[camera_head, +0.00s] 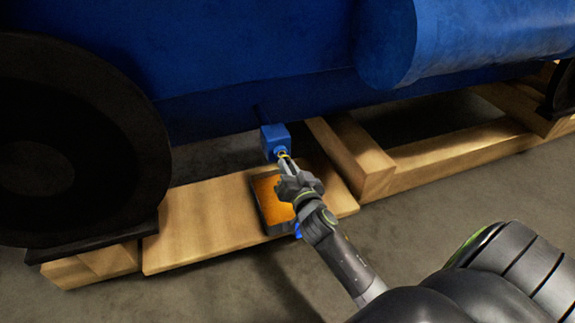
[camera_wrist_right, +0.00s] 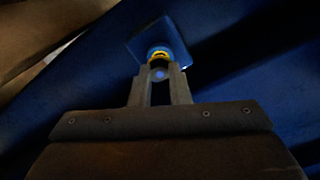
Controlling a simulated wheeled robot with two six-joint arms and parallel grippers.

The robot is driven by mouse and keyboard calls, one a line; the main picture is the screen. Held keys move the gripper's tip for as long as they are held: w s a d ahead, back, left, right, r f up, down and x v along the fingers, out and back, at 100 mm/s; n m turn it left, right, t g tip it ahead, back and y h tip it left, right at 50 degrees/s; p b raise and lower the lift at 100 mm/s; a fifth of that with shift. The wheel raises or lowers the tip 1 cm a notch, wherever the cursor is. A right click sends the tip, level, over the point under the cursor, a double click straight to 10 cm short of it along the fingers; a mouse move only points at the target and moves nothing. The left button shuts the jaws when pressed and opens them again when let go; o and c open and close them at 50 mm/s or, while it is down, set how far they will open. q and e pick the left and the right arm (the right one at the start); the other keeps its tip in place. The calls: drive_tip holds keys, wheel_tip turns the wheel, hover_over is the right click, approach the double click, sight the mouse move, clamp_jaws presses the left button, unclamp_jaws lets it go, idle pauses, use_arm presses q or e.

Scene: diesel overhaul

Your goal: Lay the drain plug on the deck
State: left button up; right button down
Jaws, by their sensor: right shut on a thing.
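My right gripper (camera_head: 285,161) reaches up to a blue square block (camera_head: 274,137) under the blue engine. In the right wrist view the two fingers (camera_wrist_right: 160,80) are shut on the drain plug (camera_wrist_right: 159,73), a small round bluish piece between the tips. A yellow ring (camera_wrist_right: 159,55) shows just beyond it, against the block's face. I cannot tell whether the plug is still seated in the block. The pale wooden deck (camera_head: 200,215) lies below the gripper. My left gripper is not in view.
A tray with an orange inside (camera_head: 268,188) sits on the deck under the gripper, partly hidden by my arm. A large black wheel (camera_head: 60,140) stands at left. Timber beams (camera_head: 350,150) run to the right. The deck left of the tray is bare.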

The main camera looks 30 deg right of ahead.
drive_tip(key=v, duration=0.3)
drive_tip(key=shift+s+a, duration=0.1)
drive_tip(key=shift+s, duration=0.2)
idle(0.3)
drive_tip(key=v, duration=1.4)
drive_tip(key=shift+r, duration=0.1)
